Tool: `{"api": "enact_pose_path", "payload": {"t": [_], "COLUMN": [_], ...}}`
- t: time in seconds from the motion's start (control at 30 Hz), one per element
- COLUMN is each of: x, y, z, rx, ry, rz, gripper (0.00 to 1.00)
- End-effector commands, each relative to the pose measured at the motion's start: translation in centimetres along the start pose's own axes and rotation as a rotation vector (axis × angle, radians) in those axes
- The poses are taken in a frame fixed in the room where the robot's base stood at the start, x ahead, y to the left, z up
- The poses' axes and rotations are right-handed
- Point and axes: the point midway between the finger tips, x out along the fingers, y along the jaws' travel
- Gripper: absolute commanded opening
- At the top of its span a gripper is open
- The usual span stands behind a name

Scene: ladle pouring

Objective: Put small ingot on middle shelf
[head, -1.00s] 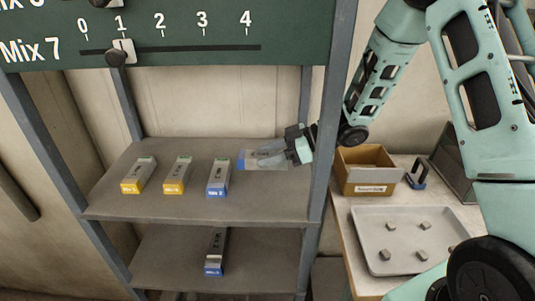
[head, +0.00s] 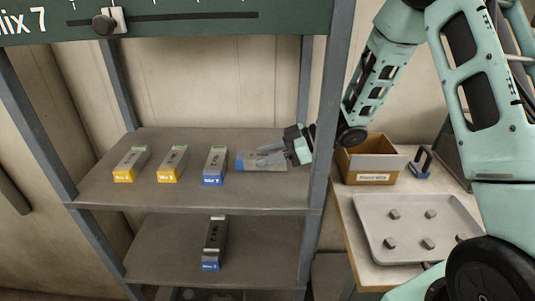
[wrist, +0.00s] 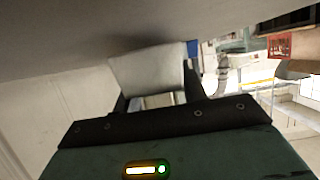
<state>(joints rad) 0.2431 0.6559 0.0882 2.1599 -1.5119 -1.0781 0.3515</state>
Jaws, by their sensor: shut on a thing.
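My gripper (head: 272,152) is at the right end of the middle shelf (head: 140,195), its fingers pointing left. It is shut on a pale grey block with a blue edge (head: 262,166), which I take to be the small ingot. The block lies sideways, low over the shelf; I cannot tell whether it touches. In the wrist view, a pale block (wrist: 148,68) shows at the fingers, with blue just to its right. The fingers partly cover it.
Two yellow-ended bars (head: 130,164) (head: 172,164) and a blue-ended bar (head: 214,165) stand left of the block. Another blue-ended bar (head: 214,243) is on the lower shelf. A grey shelf post (head: 334,100) is near my arm. A box (head: 373,160) and a tray (head: 410,262) with several small pieces are at right.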

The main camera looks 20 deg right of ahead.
Motion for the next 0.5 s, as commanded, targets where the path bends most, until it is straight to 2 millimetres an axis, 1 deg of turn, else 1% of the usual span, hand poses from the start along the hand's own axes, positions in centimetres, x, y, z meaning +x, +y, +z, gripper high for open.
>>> {"api": "enact_pose_path", "payload": {"t": [0.5], "x": [0.40], "y": [0.02], "z": [0.81], "rx": [-0.001], "ry": [0.002], "rz": [0.000], "gripper": [0.00]}}
